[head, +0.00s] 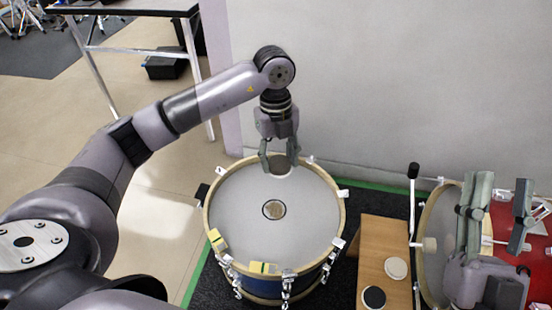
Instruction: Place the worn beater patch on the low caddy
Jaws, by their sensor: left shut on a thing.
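My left gripper (279,165) points down above the far part of the drum head and is shut on a small grey-brown disc, the worn beater patch (280,160). The patch is held between the fingertips, partly hidden by them, and appears clear of the drum. The low caddy (376,236) is a wooden box right of the drum. A pale disc (396,267) and a black disc (374,297) lie on its top. My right gripper (501,185) is at the far right, fingers apart, with nothing seen between them.
The drum (240,195) has a dark-ringed tan spot (274,209) on its head and yellow-and-white pieces on its near-left rim. A red drum (511,262) is at the right. The far half of the caddy top is bare.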

